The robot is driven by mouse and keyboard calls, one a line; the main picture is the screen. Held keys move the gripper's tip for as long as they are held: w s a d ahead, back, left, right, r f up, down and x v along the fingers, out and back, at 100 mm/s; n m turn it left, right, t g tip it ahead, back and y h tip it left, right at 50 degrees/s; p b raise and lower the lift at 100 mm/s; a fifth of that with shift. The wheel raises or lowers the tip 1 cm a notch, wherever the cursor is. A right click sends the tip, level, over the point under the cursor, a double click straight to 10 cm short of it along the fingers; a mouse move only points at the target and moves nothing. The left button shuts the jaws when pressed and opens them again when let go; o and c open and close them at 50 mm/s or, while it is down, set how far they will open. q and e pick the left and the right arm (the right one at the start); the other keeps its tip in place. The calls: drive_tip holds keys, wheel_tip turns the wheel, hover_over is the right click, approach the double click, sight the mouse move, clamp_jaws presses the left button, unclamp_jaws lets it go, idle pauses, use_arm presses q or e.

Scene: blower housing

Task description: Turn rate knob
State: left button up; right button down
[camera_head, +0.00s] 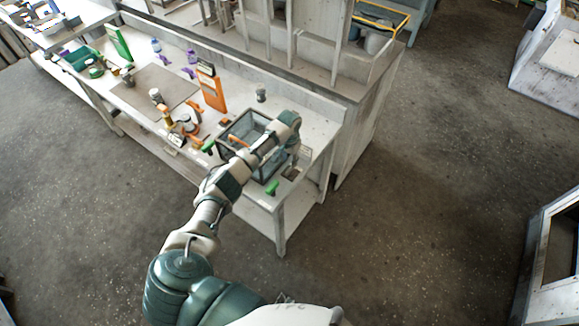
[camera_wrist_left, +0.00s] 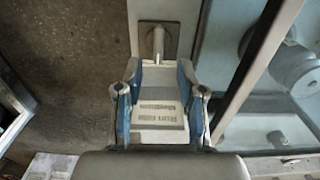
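In the left wrist view, a grey knob (camera_wrist_left: 158,45) with a narrow stem sits on a dark square plate on a pale panel. It appears to be the rate knob. My left gripper (camera_wrist_left: 160,70) is open, with its blue-sided fingers apart and nothing clearly held. Its fingertips are just short of the knob and lined up with it; I cannot tell whether they touch. In the head view, my left arm reaches over the bench's near right end, and the hand is partly hidden by the arm. My right gripper is not in view.
A dark-framed clear box (camera_head: 247,124) stands on the bench beside my forearm. A green item (camera_head: 272,188) is near the front edge.

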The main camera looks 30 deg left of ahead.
sight(289, 169)
use_arm(q)
wheel_tip(289, 169, up, 6)
drive_tip(key=shift+f, duration=0.2)
drive_tip(key=shift+f, duration=0.1)
idle(0.3)
